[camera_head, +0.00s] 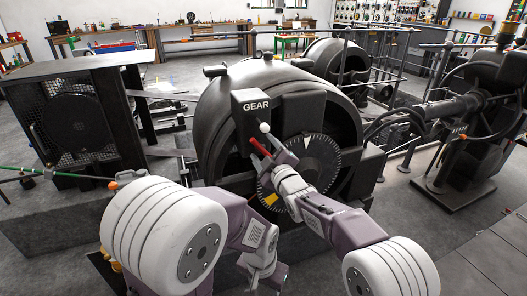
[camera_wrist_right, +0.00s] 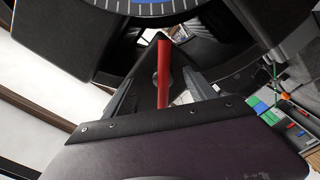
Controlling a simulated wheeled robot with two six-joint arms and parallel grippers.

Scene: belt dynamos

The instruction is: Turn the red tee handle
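In the right wrist view the red handle (camera_wrist_right: 163,75) stands upright between the dark finger parts of my right gripper (camera_wrist_right: 166,88). I cannot tell whether they press on it. My left gripper (camera_head: 268,272) points down at the bottom middle, away from the handle; its fingertips are hard to make out.
The GEAR box (camera_head: 257,104) and a lever with a white ball (camera_head: 264,127) are close to my right gripper. A dark toothed dial (camera_head: 318,160) lies just right. A caged fan unit (camera_head: 75,125) stands left, and railings and machines stand right.

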